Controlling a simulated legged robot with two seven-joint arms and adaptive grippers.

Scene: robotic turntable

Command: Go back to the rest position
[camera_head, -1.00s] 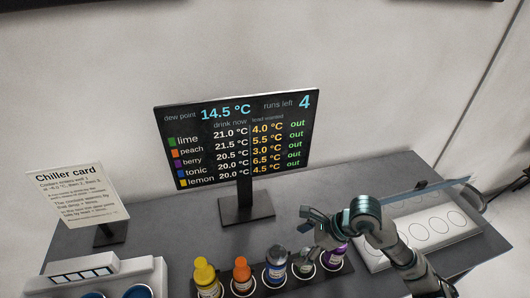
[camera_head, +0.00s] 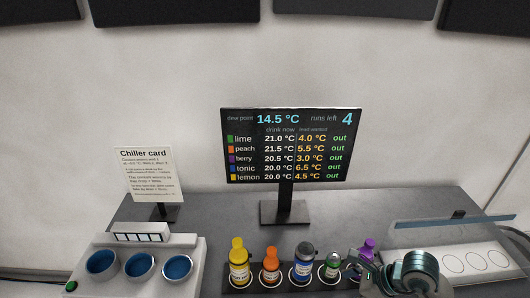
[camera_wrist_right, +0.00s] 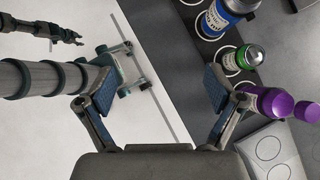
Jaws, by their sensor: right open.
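Yellow (camera_head: 238,262), orange (camera_head: 270,266) and blue (camera_head: 303,262) bottles stand in the dark rack. A chiller with three blue wells (camera_head: 140,266) is at left. A screen (camera_head: 286,146), a card (camera_head: 146,172) and a white tray with circles (camera_head: 470,262) stand around.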

